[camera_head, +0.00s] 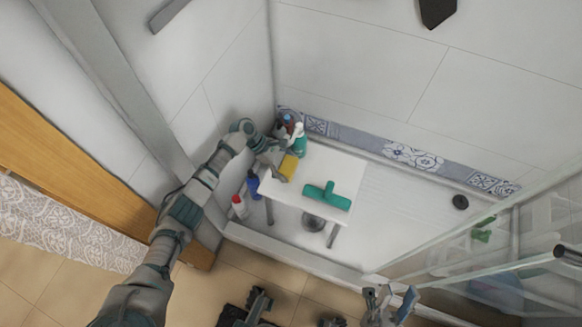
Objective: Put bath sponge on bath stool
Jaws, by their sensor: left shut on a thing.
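The yellow bath sponge (288,166) is at the back left corner of the white bath stool (312,165). My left gripper (279,157) reaches in from the left and is shut on the sponge. I cannot tell whether the sponge touches the stool top or is just above it. The stool stands upright in the shower area. My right gripper (387,303) is low in the view, outside the shower kerb, away from the stool. Its fingers are too small and unclear to tell whether it is open or shut.
A green squeegee-like tool (327,195) lies on the stool top. A teal bottle (299,140) stands behind the stool. A blue bottle (252,183) and a white bottle with a red cap (238,206) stand left. A glass panel (480,255) is at right.

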